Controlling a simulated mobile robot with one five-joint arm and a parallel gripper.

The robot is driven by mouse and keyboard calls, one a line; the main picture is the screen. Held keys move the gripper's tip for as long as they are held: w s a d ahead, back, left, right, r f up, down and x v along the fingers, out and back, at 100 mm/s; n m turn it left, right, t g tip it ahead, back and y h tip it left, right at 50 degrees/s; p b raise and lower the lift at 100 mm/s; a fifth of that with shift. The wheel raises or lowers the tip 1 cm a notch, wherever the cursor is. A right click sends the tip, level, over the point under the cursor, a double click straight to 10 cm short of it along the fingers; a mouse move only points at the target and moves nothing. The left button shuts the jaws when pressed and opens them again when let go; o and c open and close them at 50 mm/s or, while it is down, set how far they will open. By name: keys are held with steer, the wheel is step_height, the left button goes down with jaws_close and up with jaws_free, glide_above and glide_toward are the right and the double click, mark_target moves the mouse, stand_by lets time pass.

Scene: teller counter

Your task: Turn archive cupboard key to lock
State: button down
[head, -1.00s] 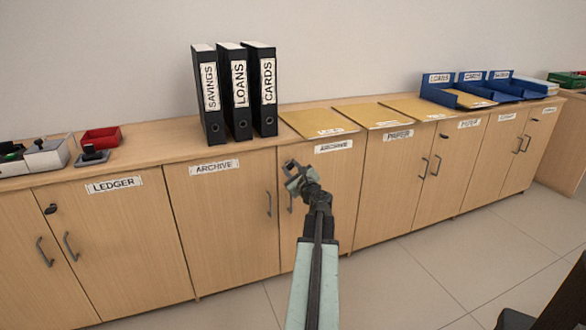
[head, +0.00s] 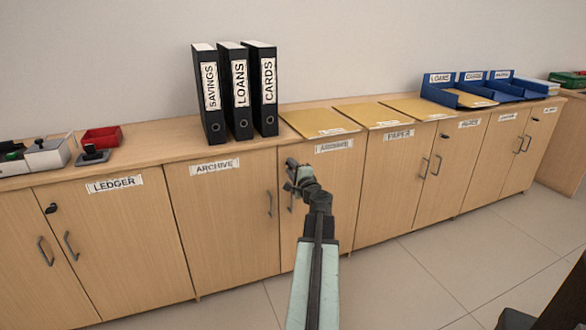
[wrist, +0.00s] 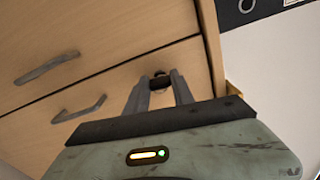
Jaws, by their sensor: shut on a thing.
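The archive cupboard has two light wood doors, the left door (head: 225,235) and the right door (head: 335,205), each with an ARCHIVE label near its top. My gripper (head: 291,172) is at the upper left corner of the right door, above its handle. In the wrist view my gripper (wrist: 160,85) has its two fingers either side of a small dark key (wrist: 160,82) at the door face, and it is shut on it. The fingers hide most of the key and its lock. Both archive doors look closed.
Black binders (head: 239,90) stand on the countertop above, with yellow folders (head: 318,122) beside them. The left archive handle (head: 269,204) is close to my gripper. A ledger cupboard (head: 110,240) adjoins on the left.

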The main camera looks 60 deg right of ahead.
steer(key=shift+s+d+n, duration=0.1)
steer(key=shift+d+n, duration=0.05)
steer(key=shift+n, duration=0.45)
steer(key=c, duration=1.1)
jaws_free()
steer(key=v, duration=0.7)
steer(key=shift+s+a, duration=0.25)
steer(key=shift+a, duration=0.1)
